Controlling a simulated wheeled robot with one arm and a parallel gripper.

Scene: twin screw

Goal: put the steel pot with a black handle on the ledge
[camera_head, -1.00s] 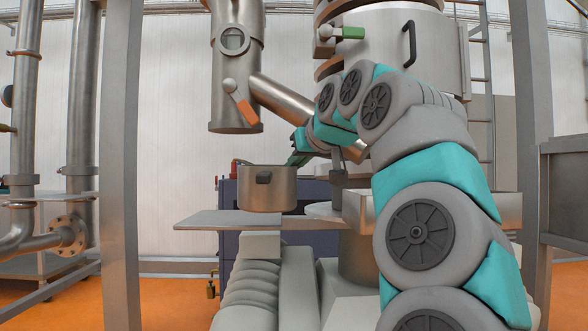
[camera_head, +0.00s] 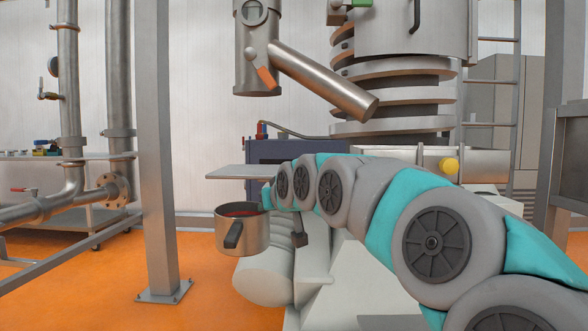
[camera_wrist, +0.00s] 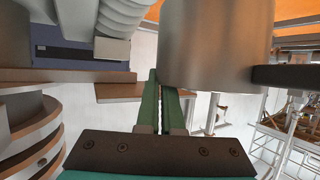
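The steel pot (camera_head: 242,234) hangs in the air at the end of my arm in the head view, roughly upright. Its black handle (camera_head: 233,236) points toward the camera, and something red shows inside. In the wrist view the pot (camera_wrist: 215,45) fills the upper middle, its handle (camera_wrist: 285,77) to the right. My gripper (camera_wrist: 160,85) has its green fingers close together at the pot's side, shut on it; the exact contact is hidden. A flat grey ledge (camera_head: 228,172) lies behind and above the pot in the head view, partly hidden by my arm.
A sloping steel pipe (camera_head: 325,80) hangs above my arm. A steel post (camera_head: 158,150) stands left of the pot. A dark blue cabinet (camera_head: 285,150) is behind the ledge. Orange floor (camera_head: 80,275) is open at lower left.

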